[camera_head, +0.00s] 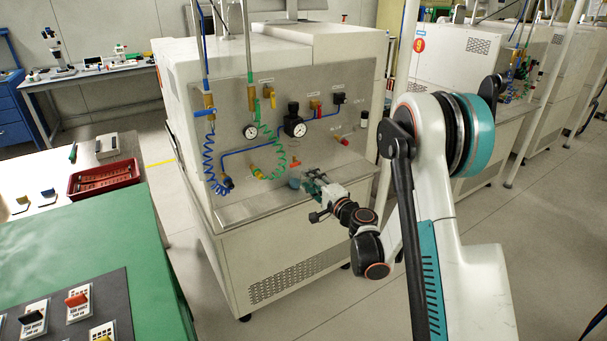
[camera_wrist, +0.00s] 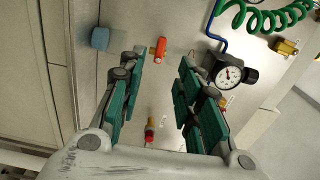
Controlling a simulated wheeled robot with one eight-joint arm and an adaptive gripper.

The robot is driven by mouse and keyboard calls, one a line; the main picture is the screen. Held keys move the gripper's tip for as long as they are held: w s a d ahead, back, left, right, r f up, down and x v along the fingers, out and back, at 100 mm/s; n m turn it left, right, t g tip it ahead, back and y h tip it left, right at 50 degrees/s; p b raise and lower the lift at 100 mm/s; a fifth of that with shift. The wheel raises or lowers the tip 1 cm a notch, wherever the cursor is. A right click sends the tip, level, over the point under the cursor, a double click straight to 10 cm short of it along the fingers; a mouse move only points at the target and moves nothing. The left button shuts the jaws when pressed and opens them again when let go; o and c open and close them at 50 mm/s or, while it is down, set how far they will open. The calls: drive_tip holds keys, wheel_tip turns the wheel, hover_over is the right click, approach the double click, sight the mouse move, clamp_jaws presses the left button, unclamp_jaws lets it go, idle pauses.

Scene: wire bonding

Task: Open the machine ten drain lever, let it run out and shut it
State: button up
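A small orange-red lever (camera_head: 295,163) sits low on the grey front panel (camera_head: 330,100) of the nearest machine, above a blue cup-like part (camera_head: 294,182). I take it for the drain lever; its label is not readable. In the wrist view the lever (camera_wrist: 160,48) shows between and beyond my fingertips, with the blue part (camera_wrist: 100,38) to its left. My gripper (camera_head: 312,183) is in front of the panel's lower part, close to the lever. In the wrist view its green-padded fingers (camera_wrist: 160,60) are spread apart with nothing between them, and no contact with the lever shows.
A round gauge with a black regulator (camera_wrist: 228,74) and a red-and-yellow fitting (camera_wrist: 150,130) are nearby on the panel. Coiled blue (camera_head: 210,160) and green (camera_head: 262,160) hoses hang left of my gripper. A green-topped bench (camera_head: 90,240) stands at left.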

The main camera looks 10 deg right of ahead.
drive_tip(key=v, duration=0.3)
drive_tip(key=shift+s+d, duration=0.1)
drive_tip(key=s+a+r+n+g, duration=0.3)
drive_tip(key=s+a+r+n, duration=0.1)
drive_tip(key=s+r, duration=0.25)
drive_tip(key=s+a+r+n+g, duration=0.3)
drive_tip(key=s+a+r+n, duration=0.2)
drive_tip(key=s, duration=0.3)
drive_tip(key=s+d+n+g+h, duration=0.2)
drive_tip(key=s+d, duration=0.1)
drive_tip(key=s, duration=0.9)
drive_tip(key=s+d+f+n+g+h, duration=0.1)
drive_tip(key=s+d+n+g+h, duration=0.1)
drive_tip(key=s, duration=1.1)
drive_tip(key=shift+d+f+n+h, duration=0.2)
drive_tip(key=shift+d+n+h, duration=0.4)
drive_tip(key=shift+h, duration=0.2)
